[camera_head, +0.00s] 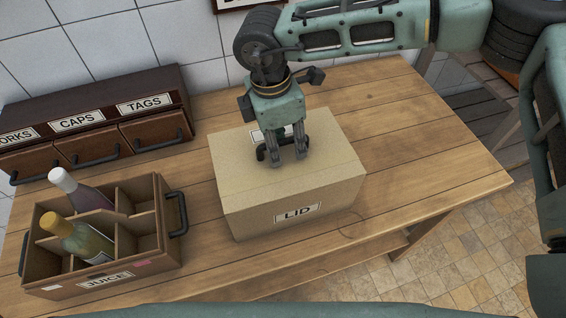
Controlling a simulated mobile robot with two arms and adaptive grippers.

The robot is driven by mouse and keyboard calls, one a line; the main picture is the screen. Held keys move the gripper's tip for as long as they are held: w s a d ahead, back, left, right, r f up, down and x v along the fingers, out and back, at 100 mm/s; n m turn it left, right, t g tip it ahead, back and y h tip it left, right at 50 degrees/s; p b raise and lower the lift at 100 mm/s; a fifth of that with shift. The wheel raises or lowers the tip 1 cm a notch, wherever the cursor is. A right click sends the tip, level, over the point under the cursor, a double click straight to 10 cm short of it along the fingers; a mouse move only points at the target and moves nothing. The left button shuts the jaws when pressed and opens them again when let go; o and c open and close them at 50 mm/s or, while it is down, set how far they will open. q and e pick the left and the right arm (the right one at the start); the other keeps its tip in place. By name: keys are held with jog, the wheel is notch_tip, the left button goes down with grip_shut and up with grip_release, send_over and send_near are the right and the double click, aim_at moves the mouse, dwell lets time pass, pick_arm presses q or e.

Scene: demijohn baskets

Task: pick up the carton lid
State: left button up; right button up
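A closed tan cardboard carton (255,205) stands on the wooden table, with a label reading LID on its front. Its flat top (335,160) is the lid, which has a dark handle (261,153) near the middle and a white label behind it. My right gripper (287,162) points down at the handle, its fingertips at the handle's height. The fingers and wrist hide much of the handle, so I cannot tell whether they are shut on it. The lid sits level on the carton. My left gripper is out of view.
A wooden JUICE crate (150,263) with two bottles (80,240) (78,190) stands at the left. A drawer cabinet (130,107) labelled CAPS and TAGS is behind it against the tiled wall. The table (425,165) is clear right of the carton.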

jog(key=shift+f+b, duration=0.1)
jog(key=shift+b, duration=0.25)
jog(key=shift+c, duration=0.6)
grip_shut()
